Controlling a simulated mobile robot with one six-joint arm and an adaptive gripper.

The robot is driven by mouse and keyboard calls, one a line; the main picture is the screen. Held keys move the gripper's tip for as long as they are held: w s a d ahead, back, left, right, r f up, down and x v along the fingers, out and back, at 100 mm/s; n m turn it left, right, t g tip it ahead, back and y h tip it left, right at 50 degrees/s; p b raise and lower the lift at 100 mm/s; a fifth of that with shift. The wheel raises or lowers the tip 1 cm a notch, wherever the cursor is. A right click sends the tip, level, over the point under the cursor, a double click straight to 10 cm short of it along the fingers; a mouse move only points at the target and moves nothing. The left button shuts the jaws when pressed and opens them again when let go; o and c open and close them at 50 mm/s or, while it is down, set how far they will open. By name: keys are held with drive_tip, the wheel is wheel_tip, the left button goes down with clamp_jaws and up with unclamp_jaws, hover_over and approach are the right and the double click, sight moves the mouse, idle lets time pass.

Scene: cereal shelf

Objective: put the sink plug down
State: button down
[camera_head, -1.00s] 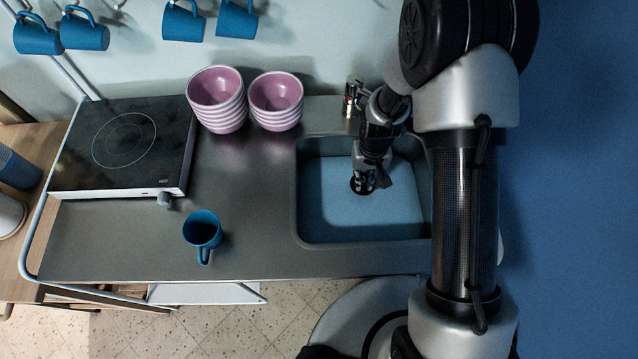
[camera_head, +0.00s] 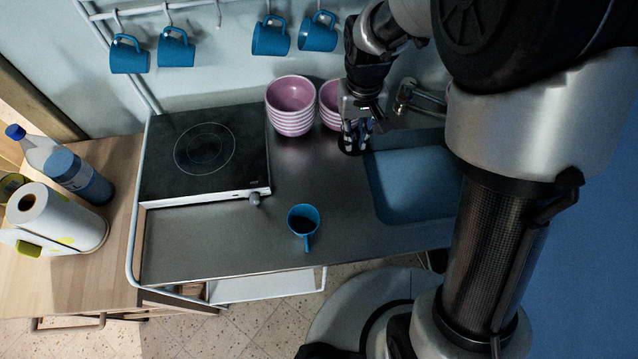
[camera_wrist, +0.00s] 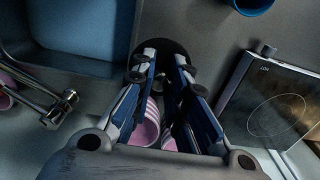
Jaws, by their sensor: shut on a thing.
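The sink plug is a dark round disc (camera_head: 349,150) at the tips of my gripper (camera_head: 357,135) in the head view. It also shows in the wrist view as a black disc (camera_wrist: 165,47) beyond the fingertips. My gripper (camera_wrist: 166,72) is shut on the plug's small knob between the tips. It points down over the metal counter (camera_head: 345,200), just left of the blue sink basin (camera_head: 412,185). I cannot tell whether the plug touches the counter. The basin also shows at the upper left of the wrist view (camera_wrist: 75,28).
Pink bowl stacks (camera_head: 291,108) stand left of and behind my gripper. A faucet (camera_head: 425,98) is to its right. A blue mug (camera_head: 303,220) stands toward the counter's front, and a black hob (camera_head: 205,155) is farther left. Bare counter lies between mug and sink.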

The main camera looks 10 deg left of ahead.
drive_tip(key=shift+s+a+r, duration=0.2)
drive_tip(key=shift+r, duration=0.15)
wheel_tip(320, 180, down, 20)
drive_tip(key=b, duration=0.3)
drive_tip(key=shift+r, duration=0.15)
drive_tip(key=shift+f+b, duration=0.2)
drive_tip(key=shift+b, duration=0.1)
drive_tip(key=c, duration=1.6)
unclamp_jaws()
drive_tip(key=shift+r, duration=0.1)
